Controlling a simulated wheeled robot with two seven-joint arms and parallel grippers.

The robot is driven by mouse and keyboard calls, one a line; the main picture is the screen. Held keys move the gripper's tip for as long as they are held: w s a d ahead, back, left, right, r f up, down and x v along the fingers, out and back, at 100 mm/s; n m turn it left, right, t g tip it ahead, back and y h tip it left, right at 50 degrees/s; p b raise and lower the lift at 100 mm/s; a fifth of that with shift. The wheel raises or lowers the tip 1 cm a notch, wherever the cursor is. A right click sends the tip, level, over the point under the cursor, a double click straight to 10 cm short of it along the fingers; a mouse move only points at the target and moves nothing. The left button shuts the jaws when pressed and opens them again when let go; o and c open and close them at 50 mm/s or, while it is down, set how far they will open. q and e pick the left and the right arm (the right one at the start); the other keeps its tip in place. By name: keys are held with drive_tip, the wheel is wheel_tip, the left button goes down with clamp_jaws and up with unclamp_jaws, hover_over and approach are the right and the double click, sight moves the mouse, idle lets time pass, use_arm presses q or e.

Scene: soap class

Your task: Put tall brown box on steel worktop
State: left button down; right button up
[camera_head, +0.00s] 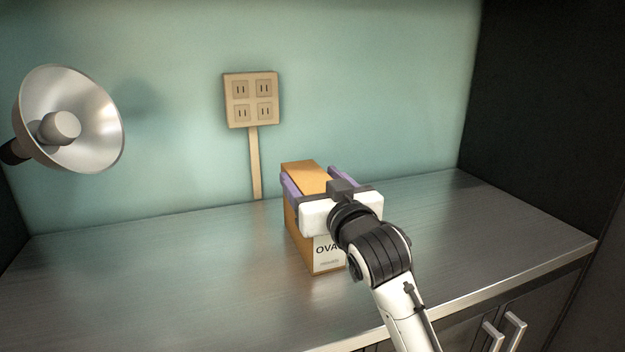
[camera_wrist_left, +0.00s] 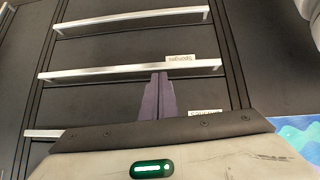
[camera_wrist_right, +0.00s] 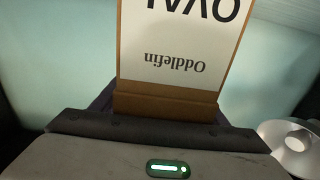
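The tall brown box (camera_head: 301,225) stands upright on the steel worktop (camera_head: 160,275), or just over it; I cannot tell whether its base touches. It has a white label with dark letters. My right gripper (camera_head: 318,183) has its purple fingers on either side of the box's upper part, and its white body hides some of the front. In the right wrist view the box (camera_wrist_right: 180,50) fills the space between the fingers. My left gripper (camera_wrist_left: 158,98) is out of the head view; in its wrist view its purple fingers are together with nothing between them.
A metal lamp (camera_head: 75,118) stands out at the left. A beige socket panel (camera_head: 251,100) is on the green wall, with a conduit below it. The worktop is clear on both sides of the box. Dark drawers with metal handles (camera_wrist_left: 130,70) are before my left gripper.

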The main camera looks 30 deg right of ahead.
drive_tip(key=shift+o, duration=0.5)
drive_tip(key=shift+r, duration=0.1)
drive_tip(key=shift+s, duration=0.15)
drive_tip(key=v, duration=0.6)
drive_tip(key=shift+s+r+p, duration=0.15)
drive_tip(key=shift+s+p, duration=0.15)
drive_tip(key=shift+p, duration=0.1)
drive_tip(key=p+v, duration=0.5)
drive_tip(key=p, duration=0.3)
drive_tip(key=shift+p, duration=0.4)
drive_tip(key=shift+f, duration=0.25)
